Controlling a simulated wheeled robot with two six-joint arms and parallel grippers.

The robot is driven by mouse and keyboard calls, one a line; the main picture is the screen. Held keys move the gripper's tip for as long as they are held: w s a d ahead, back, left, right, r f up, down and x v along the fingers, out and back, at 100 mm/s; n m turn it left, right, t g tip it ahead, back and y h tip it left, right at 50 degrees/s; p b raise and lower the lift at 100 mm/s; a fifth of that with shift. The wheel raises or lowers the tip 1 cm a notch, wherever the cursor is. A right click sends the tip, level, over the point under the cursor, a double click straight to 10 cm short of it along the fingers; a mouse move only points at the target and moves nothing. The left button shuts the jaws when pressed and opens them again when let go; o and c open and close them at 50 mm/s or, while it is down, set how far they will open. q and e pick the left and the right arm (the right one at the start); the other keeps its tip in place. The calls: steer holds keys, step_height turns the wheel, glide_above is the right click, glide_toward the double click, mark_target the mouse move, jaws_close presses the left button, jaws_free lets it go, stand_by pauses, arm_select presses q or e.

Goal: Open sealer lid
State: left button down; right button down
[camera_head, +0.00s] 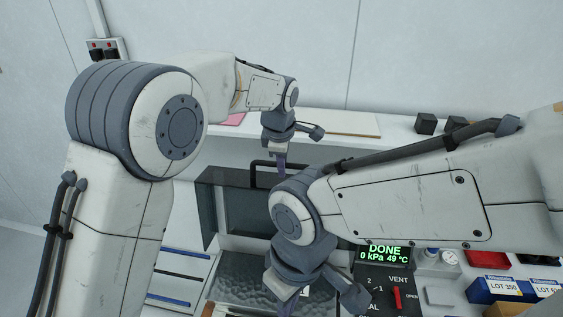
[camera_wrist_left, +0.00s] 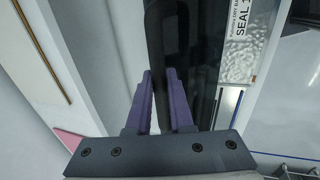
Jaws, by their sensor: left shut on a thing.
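The sealer's dark tinted lid (camera_head: 243,207) stands tilted up, with a black handle (camera_head: 256,163) along its upper edge. In the left wrist view the handle (camera_wrist_left: 156,45) runs between purple fingers. My left gripper (camera_head: 280,165) is shut on this handle. Below the lid a crinkled silvery surface (camera_head: 235,275) is visible; a similar one with a SEAL label (camera_wrist_left: 258,45) shows in the left wrist view. My right gripper (camera_head: 290,298) hangs low in front of the sealer; its fingers are mostly hidden or cut off.
The sealer's control panel (camera_head: 385,280) shows "DONE, 0 kPa 49 °C" and has a red lever. Blue LOT boxes (camera_head: 497,290) and a red bin (camera_head: 487,260) stand at the right. A back shelf (camera_head: 390,130) holds black blocks (camera_head: 426,123). My right arm crosses over the sealer.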

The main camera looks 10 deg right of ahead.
arm_select(q)
steer(key=shift+f, duration=0.1)
steer(key=c, duration=0.8)
jaws_free()
steer(key=b+v, duration=0.3)
steer(key=v, duration=0.7)
steer(key=shift+r, duration=0.25)
steer(key=shift+s, duration=0.1)
steer(key=s+a+f+m+g+b, duration=0.1)
steer(key=s+a+f+m+b, duration=0.2)
steer(key=s+f+m, duration=0.4)
steer(key=s+a+f+m+g+b, duration=0.1)
steer(key=s+a+f+m+b, duration=0.3)
steer(key=s+f+m, duration=0.3)
steer(key=s+a+f+m+g+b, duration=0.1)
steer(key=s+a+f+m+b, duration=0.3)
steer(key=s+f, duration=0.7)
steer(key=s+a+m, duration=0.2)
steer(key=s+m, duration=0.1)
steer(key=s, duration=0.2)
steer(key=shift+s+f+m, duration=0.3)
steer(key=shift+f+m, duration=0.1)
